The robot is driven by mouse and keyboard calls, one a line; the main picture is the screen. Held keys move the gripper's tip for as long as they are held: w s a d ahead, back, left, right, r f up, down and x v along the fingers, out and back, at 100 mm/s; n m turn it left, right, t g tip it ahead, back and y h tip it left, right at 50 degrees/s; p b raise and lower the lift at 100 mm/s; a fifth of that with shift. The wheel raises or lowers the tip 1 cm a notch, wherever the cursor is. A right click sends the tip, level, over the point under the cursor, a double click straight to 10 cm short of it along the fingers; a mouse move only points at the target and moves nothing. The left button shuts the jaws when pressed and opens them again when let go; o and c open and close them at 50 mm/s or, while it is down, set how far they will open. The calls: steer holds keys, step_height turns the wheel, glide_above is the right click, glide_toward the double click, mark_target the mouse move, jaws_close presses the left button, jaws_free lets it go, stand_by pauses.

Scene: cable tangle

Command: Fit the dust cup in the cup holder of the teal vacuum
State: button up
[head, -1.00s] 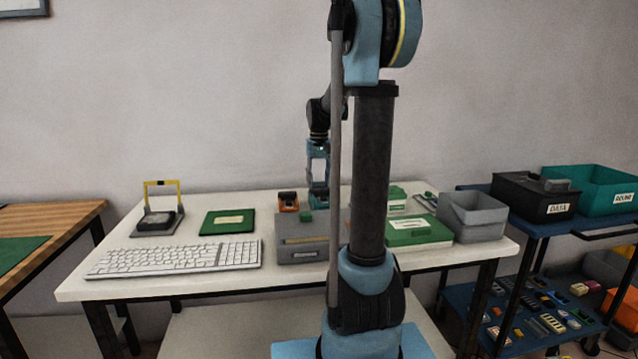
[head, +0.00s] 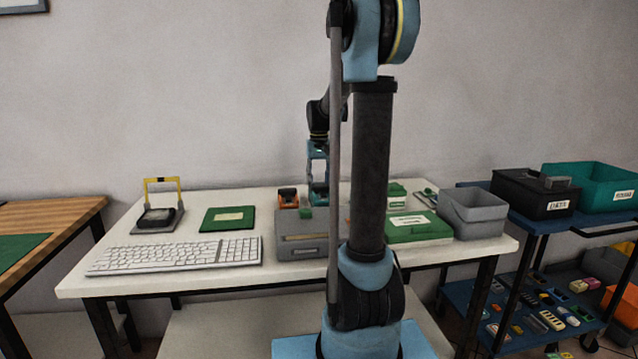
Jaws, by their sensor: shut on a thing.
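My gripper (head: 318,189) is at the back middle of the white table, just behind a grey box and right of a small orange and black thing. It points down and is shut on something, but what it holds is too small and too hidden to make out. Teal shows at its lower end; I cannot tell whether that is gripper or vacuum. I cannot clearly pick out the dust cup, the cup holder or the teal vacuum. My own arm column hides part of the table right of the gripper.
The white table (head: 190,254) bears a keyboard (head: 175,256), a yellow-handled device (head: 160,205), a green board (head: 228,220), the orange and black thing (head: 288,197), the grey box (head: 300,243), green cases (head: 418,229) and a grey bin (head: 474,214). A blue cart (head: 540,228) stands right.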

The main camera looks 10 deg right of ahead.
steer(key=o, duration=1)
steer(key=shift+r, duration=1.15)
steer(key=shift+r, duration=2.45)
